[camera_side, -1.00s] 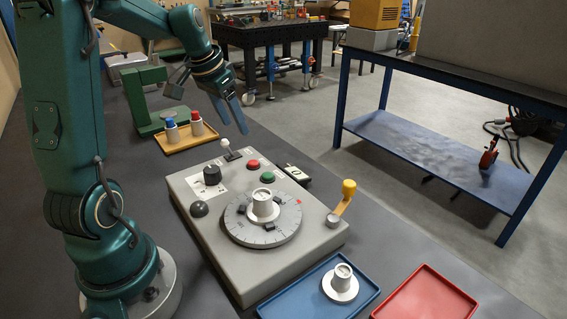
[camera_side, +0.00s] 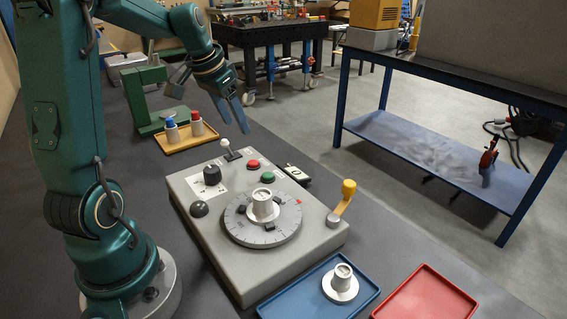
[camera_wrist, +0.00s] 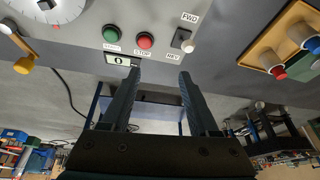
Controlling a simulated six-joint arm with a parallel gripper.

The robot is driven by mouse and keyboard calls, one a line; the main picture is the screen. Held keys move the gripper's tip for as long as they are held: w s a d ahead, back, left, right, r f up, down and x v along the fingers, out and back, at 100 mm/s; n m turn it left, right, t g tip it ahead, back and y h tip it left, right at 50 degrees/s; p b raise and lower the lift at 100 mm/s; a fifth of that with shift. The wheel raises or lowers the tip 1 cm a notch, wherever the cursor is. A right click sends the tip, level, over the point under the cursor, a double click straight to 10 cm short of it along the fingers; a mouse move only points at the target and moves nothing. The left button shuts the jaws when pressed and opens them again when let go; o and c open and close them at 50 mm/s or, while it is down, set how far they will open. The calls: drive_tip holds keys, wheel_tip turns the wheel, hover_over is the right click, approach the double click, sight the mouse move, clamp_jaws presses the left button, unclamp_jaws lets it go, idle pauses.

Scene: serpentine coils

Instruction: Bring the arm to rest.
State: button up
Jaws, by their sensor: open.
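My gripper (camera_side: 234,115) hangs in the air above the back end of the grey machine box, with its fingers pointing down. In the wrist view my gripper (camera_wrist: 158,80) shows two dark fingers apart with nothing between them. The grey machine box (camera_side: 210,245) carries a round dial plate (camera_side: 240,232) with a white flanged part (camera_side: 262,205) at its centre. A second white flanged part (camera_side: 342,280) stands upright on the blue tray (camera_side: 290,303).
An empty red tray (camera_side: 425,298) lies at the right. A yellow-knobbed crank (camera_side: 343,200) and a white-tipped lever (camera_side: 225,145) stick up from the box. A yellow tray (camera_side: 183,144) with two small bottles and a green stand (camera_side: 142,95) sit behind.

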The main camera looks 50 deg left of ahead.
drive_tip(key=s+d+r+m+t, duration=0.1)
drive_tip(key=s+d+r+m, duration=0.15)
drive_tip(key=d, duration=0.55)
drive_tip(key=s+d+r+m+t, duration=0.1)
drive_tip(key=d+r, duration=0.2)
drive_tip(key=d, duration=0.4)
drive_tip(key=s+d+f+n+h, duration=0.1)
drive_tip(key=s+d+f, duration=0.3)
drive_tip(key=s, duration=0.5)
drive_tip(key=shift+s+d+f, duration=0.15)
drive_tip(key=shift+s+d, duration=0.05)
drive_tip(key=shift+d, duration=0.4)
drive_tip(key=shift+n, duration=0.25)
